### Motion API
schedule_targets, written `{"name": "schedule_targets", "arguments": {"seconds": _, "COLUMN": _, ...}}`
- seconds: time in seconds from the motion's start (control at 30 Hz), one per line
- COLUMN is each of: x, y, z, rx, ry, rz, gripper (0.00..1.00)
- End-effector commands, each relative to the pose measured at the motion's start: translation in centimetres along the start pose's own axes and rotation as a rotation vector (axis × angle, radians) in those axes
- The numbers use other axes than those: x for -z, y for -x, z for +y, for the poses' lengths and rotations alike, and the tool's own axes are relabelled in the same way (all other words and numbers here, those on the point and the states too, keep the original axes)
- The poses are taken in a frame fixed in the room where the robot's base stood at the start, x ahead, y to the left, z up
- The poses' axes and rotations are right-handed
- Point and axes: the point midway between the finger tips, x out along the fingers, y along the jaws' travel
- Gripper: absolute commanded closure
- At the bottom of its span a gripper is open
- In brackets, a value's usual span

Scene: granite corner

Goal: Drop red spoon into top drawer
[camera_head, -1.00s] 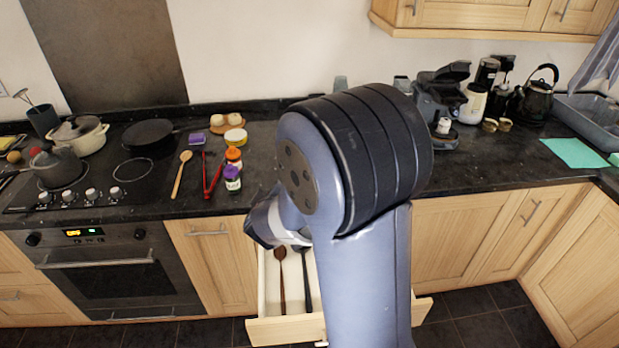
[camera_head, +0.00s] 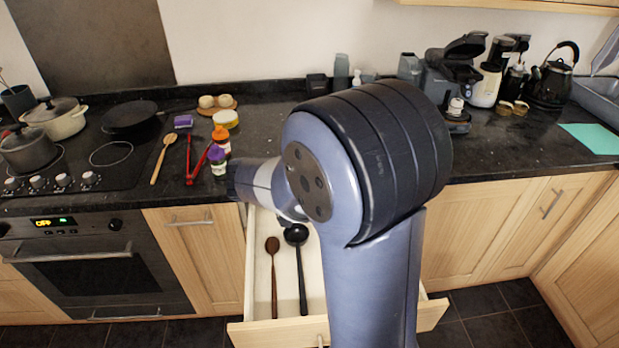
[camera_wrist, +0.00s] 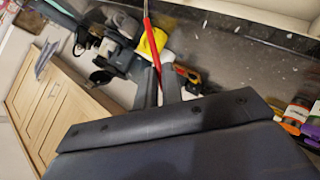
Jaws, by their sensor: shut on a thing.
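The open top drawer (camera_head: 280,331) juts out below the counter, left of and partly behind my arm in the head view. A brown spoon (camera_head: 273,275) and a black ladle (camera_head: 300,265) lie in it. My gripper (camera_wrist: 158,88) is shut on the red spoon (camera_wrist: 152,40), whose thin red length runs up between the two fingers in the wrist view. In the head view my wrist is raised near the counter edge, above the drawer's back left; the fingers and the held spoon cannot be made out there.
Red tongs (camera_head: 190,160), a wooden spoon (camera_head: 163,160), an orange-capped jar (camera_head: 221,140) and a purple-capped jar (camera_head: 218,162) stand or lie on the counter, close left of my wrist. The hob and pots are further left. The coffee machine (camera_head: 455,75) and kettle (camera_head: 555,80) are back right.

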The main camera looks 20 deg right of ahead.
Motion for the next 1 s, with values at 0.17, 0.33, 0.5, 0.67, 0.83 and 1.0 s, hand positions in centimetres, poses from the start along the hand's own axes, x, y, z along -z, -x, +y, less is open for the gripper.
{"name": "schedule_targets", "arguments": {"seconds": 0.17, "x": -1.2, "y": -1.2, "z": -1.6, "rx": 0.000, "ry": 0.003, "rz": 0.000, "gripper": 1.00}}
{"name": "schedule_targets", "arguments": {"seconds": 0.33, "x": -2.2, "y": -2.2, "z": -2.8, "rx": 0.001, "ry": 0.003, "rz": 0.000, "gripper": 1.00}}
{"name": "schedule_targets", "arguments": {"seconds": 0.5, "x": -2.7, "y": -2.7, "z": -3.5, "rx": 0.001, "ry": 0.002, "rz": 0.001, "gripper": 1.00}}
{"name": "schedule_targets", "arguments": {"seconds": 0.67, "x": -2.8, "y": -2.8, "z": -3.6, "rx": 0.001, "ry": 0.001, "rz": 0.002, "gripper": 1.00}}
{"name": "schedule_targets", "arguments": {"seconds": 0.83, "x": -2.7, "y": -2.8, "z": -3.6, "rx": 0.001, "ry": 0.001, "rz": 0.002, "gripper": 1.00}}
{"name": "schedule_targets", "arguments": {"seconds": 1.0, "x": -2.7, "y": -2.8, "z": -3.6, "rx": 0.001, "ry": 0.001, "rz": 0.002, "gripper": 0.79}}
